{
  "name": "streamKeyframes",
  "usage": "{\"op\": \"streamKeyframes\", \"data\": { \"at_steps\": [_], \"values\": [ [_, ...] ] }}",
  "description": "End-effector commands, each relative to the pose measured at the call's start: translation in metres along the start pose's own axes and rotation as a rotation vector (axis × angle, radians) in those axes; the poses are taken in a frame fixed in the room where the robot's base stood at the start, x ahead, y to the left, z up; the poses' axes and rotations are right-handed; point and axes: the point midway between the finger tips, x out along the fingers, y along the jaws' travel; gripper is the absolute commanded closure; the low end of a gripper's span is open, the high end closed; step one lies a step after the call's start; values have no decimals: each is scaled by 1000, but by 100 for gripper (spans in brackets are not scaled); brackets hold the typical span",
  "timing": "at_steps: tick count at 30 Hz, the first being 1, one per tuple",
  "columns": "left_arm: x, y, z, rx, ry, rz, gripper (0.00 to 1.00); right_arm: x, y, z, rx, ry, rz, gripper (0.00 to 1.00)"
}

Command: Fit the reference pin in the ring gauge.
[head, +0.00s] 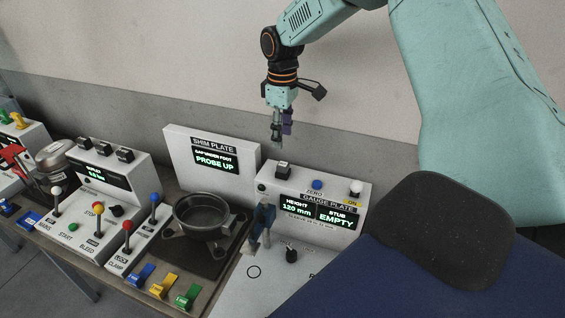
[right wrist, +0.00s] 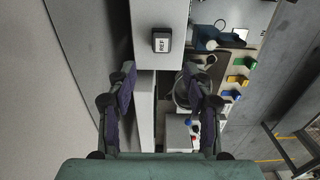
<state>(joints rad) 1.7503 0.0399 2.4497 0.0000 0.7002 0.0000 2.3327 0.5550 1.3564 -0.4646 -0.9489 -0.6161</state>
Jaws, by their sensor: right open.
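A small dark block (head: 283,170) sits on top of the white gauge plate housing (head: 330,187). In the right wrist view this block (right wrist: 162,40) carries a white label reading REF; any pin below it is hidden. The housing's display reads HEIGHT 120 mm and STUB EMPTY. My right gripper (head: 278,138) hangs above the housing, apart from the block. Its spread fingers (right wrist: 159,68) are open and empty. My left gripper is not in view.
A blue upright device (head: 262,220) stands on the gauge plate. A grey round casting (head: 203,213) sits to its left, below the SHIM PLATE panel (head: 210,163). A lever console (head: 95,200) stands farther left. A wall rises behind the bench.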

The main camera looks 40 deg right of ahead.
Motion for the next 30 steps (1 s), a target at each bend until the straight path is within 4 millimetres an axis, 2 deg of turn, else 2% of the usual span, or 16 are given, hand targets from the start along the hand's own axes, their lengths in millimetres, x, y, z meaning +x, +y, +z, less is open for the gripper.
{"op": "streamKeyframes", "data": {
  "at_steps": [14,26,30],
  "values": [
    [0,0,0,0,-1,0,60,5,-6,1,0,-1,-1,49],
    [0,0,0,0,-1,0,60,52,-4,0,0,-3,-1,49],
    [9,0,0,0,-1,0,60,70,-3,-1,0,-1,-1,49]
  ]
}}
